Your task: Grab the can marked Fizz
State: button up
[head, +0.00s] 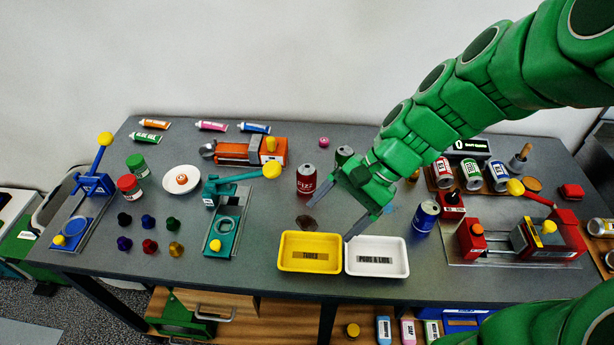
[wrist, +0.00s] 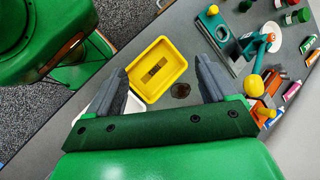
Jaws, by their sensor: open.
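The dark red can marked Fizz (head: 306,180) stands upright on the grey table in the head view, behind the yellow tray. My gripper (head: 328,221) is open and empty, above the table to the right of the can and apart from it. In the wrist view my gripper (wrist: 163,85) shows its two grey fingers spread wide, with the yellow tray and a dark patch beyond them. I cannot make out the Fizz can in the wrist view.
A yellow tray (head: 310,269) and a white tray (head: 376,273) stand at the front edge. A dark can (head: 344,155) stands behind my gripper. A blue can (head: 426,215) stands to the right. A teal press (head: 225,220) and an orange device (head: 238,152) stand left of the Fizz can.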

jog(key=w+a+f+m+t+y, duration=0.1)
jog(key=w+f+m+y, duration=0.15)
jog(key=w, duration=0.35)
jog(key=w+a+f+m+y, duration=0.1)
jog(key=w+a+m+y, duration=0.1)
jog(key=w+m, duration=0.3)
jog(key=m+t+y, duration=0.2)
jog(key=m+t, duration=0.1)
jog(key=m, duration=0.3)
send_near(307, 173)
notch_tip(307, 173, down, 3)
jog(key=w+a, duration=0.2)
jog(key=shift+x, duration=3.9)
jog(key=shift+s+a+r, duration=0.1)
jog(key=shift+s+r, duration=0.05)
jog(key=shift+r, duration=0.05)
jog(key=shift+c, duration=0.5)
jog(key=c, duration=0.9)
